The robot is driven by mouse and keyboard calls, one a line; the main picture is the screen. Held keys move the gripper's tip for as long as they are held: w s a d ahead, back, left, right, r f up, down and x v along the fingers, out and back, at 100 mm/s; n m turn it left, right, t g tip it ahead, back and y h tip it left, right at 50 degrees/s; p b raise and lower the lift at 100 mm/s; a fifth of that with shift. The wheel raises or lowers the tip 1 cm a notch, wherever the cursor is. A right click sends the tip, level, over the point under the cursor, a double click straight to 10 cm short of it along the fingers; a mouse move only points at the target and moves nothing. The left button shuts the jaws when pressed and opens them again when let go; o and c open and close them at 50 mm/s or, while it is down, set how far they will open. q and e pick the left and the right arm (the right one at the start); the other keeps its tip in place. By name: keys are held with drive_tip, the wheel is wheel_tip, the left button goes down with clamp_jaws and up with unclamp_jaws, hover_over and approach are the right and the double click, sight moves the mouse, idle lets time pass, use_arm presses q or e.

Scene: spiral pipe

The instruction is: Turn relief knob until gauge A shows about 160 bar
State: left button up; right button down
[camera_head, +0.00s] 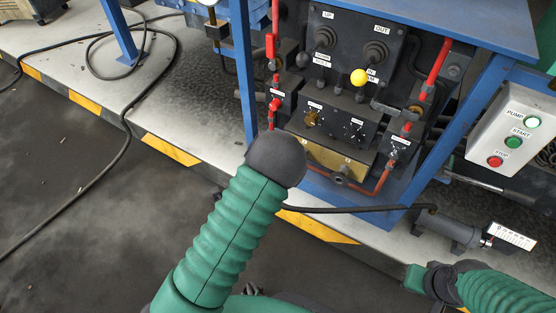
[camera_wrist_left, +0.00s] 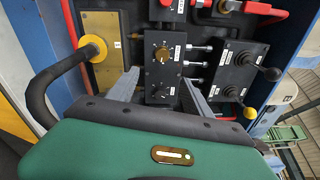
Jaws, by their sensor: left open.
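A brass knob (camera_head: 312,118) is on the dark labelled valve block (camera_head: 345,129) in the blue frame; I cannot read which label is the relief one. In the left wrist view the brass knob (camera_wrist_left: 162,53) sits on the black block, beyond and between my finger tips. My left gripper (camera_wrist_left: 160,78) has its two grey fingers apart with nothing between them, pointing at the block. In the head view my left wrist hides these fingers. My right arm's dark end (camera_head: 441,281) is at the lower right; its fingers are not clear. I make out no gauge dial in either view.
Levers with ball knobs, one yellow (camera_head: 359,77), stand above the block. Red-handled valves (camera_head: 272,50) and pipes flank it. A button box (camera_head: 517,130) is at right. A dark cylinder (camera_head: 447,229) lies on the platform at lower right. Hoses cross the floor at left.

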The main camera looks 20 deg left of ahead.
use_arm(q)
drive_tip(key=r+n+p, duration=0.1)
drive_tip(key=n+p, duration=0.4)
drive_tip(key=n, duration=0.6)
drive_tip(key=n+b, duration=0.3)
drive_tip(key=n, duration=0.6)
approach(309, 121)
drive_tip(key=w, duration=0.2)
drive_tip(key=w+d, duration=0.1)
drive_tip(key=w, duration=0.5)
drive_tip(key=shift+d, duration=0.3)
drive_tip(key=shift+w+r+n, duration=0.15)
drive_tip(key=shift+w+n, duration=0.15)
drive_tip(key=shift+w, duration=0.1)
clamp_jaws()
drive_tip(key=shift+r+n+p, duration=0.15)
drive_tip(key=shift+n+p, duration=0.25)
drive_tip(key=shift+p, duration=0.2)
drive_tip(key=shift+n, duration=0.4)
unclamp_jaws()
